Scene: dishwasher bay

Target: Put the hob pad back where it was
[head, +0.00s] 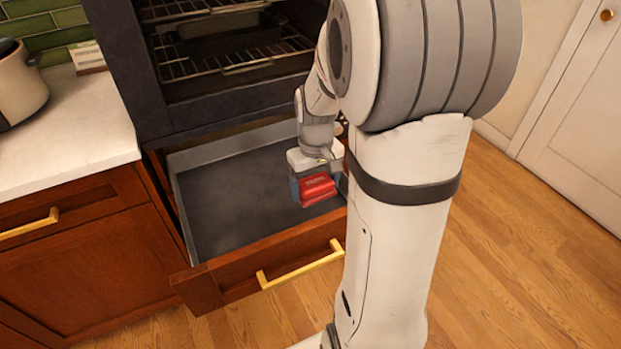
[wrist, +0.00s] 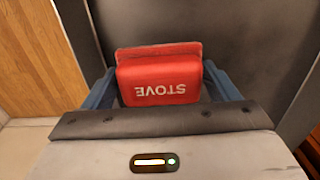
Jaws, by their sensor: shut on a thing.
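The hob pad (wrist: 160,78) is a small red block with the word STOVE on it. In the wrist view it sits between the two blue fingers of my gripper (wrist: 160,88), which is shut on it. In the head view the red pad (head: 317,188) shows under my gripper (head: 315,182), over the right part of an open drawer (head: 240,195). The drawer is pulled out below the oven and its dark floor looks empty. I cannot tell whether the pad touches the drawer floor.
The oven (head: 225,50) above the drawer shows its racks. A white counter (head: 65,125) with a pot (head: 20,85) and a small box (head: 87,57) is on the left. The drawer front has a brass handle (head: 300,266). Wooden floor (head: 520,260) is clear on the right.

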